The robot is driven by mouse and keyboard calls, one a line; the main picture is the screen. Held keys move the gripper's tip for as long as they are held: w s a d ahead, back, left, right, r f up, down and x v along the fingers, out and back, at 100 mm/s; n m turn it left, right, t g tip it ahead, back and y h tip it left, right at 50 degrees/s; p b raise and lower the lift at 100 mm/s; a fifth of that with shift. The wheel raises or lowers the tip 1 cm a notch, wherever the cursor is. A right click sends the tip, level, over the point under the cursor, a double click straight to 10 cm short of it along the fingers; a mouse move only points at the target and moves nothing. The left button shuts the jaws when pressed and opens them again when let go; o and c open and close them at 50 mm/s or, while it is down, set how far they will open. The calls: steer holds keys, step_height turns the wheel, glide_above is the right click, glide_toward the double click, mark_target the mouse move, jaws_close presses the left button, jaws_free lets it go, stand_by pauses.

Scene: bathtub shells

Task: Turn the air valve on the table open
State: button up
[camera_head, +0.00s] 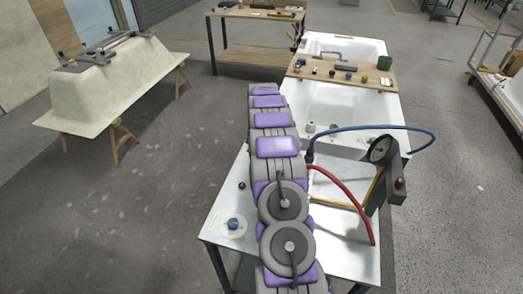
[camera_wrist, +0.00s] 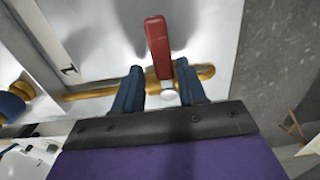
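The air valve's red lever (camera_wrist: 158,45) shows in the wrist view, with its silver pivot (camera_wrist: 169,97) on a brass pipe (camera_wrist: 92,94) at the table (camera_wrist: 215,25). The lever points away from my gripper, roughly across the pipe. My gripper (camera_wrist: 158,67) has its two blue fingers apart, one on each side of the lever's lower part. I see gaps between the fingers and the lever; contact is not clear. In the head view the white table (camera_head: 345,262) shows, but my arm hides the valve lever and gripper.
A gauge (camera_head: 380,150) on a grey post stands at the table's right. A red hose (camera_head: 345,198) and a blue hose (camera_head: 365,128) run near it. A blue knob (camera_head: 233,223) sits at the table's left.

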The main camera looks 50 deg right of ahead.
steer(key=shift+a+r, duration=0.25)
steer(key=shift+a, duration=0.35)
steer(key=shift+a+r, duration=0.25)
steer(key=shift+a, duration=0.3)
steer(key=c, duration=0.6)
steer(key=shift+s+d+f, duration=0.1)
steer(key=shift+s+d, duration=0.05)
steer(key=shift+d, duration=0.1)
jaws_close()
steer(key=shift+d+f, duration=0.2)
steer(key=shift+d, duration=0.2)
